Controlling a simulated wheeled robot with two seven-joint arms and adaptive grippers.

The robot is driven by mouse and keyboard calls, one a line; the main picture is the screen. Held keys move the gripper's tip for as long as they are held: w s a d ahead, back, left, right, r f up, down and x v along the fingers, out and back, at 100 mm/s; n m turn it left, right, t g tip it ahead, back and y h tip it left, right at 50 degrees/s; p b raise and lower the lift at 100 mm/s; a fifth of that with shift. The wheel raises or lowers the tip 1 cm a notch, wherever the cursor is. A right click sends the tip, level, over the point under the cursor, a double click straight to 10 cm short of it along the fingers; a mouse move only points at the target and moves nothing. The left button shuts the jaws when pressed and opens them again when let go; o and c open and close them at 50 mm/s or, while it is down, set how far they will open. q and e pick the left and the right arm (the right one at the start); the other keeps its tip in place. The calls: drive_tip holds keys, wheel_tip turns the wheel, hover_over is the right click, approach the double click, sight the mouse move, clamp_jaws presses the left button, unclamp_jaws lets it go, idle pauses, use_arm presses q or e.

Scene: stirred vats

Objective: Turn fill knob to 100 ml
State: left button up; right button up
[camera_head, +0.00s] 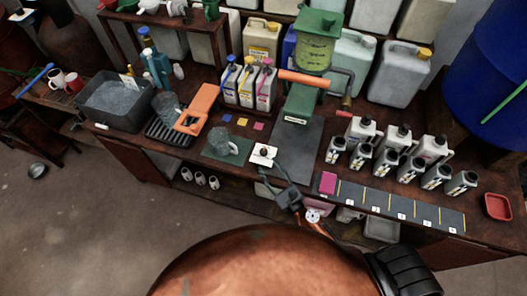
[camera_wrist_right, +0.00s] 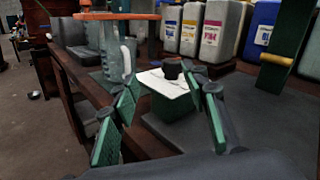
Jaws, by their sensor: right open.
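The fill knob (camera_head: 264,152) is a small black knob on a white square panel (camera_head: 256,160) at the table's front edge. In the right wrist view the knob (camera_wrist_right: 172,69) stands on top of the white panel (camera_wrist_right: 160,88), beyond the fingertips. My right gripper (camera_head: 274,172) is open and empty, just in front of the panel. In the wrist view its green-padded fingers (camera_wrist_right: 166,86) spread to either side of the panel, apart from the knob. The panel's scale marks are too small to read. My left gripper is not in view.
A clear jug (camera_head: 222,147) stands on a green mat left of the knob. An orange bracket (camera_head: 200,108) is behind it. Several labelled jugs (camera_head: 247,82) stand further back. Grey bottles and a numbered strip (camera_head: 400,207) are to the right.

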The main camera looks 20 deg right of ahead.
sight(265, 155)
drive_tip(key=m, duration=0.1)
drive_tip(key=m+h, duration=0.1)
drive_tip(key=d+m, duration=0.1)
drive_tip(key=m, duration=0.1)
drive_tip(key=shift+w+r+h, duration=0.1)
drive_tip(key=shift+w+h, duration=0.2)
drive_tip(key=shift+w+m, duration=0.2)
drive_tip(key=shift+m, duration=0.1)
drive_tip(key=w, duration=0.5)
drive_tip(key=w+a, duration=0.1)
drive_tip(key=w, duration=0.1)
drive_tip(key=shift+w, duration=0.2)
drive_tip(key=shift+a, duration=0.1)
clamp_jaws()
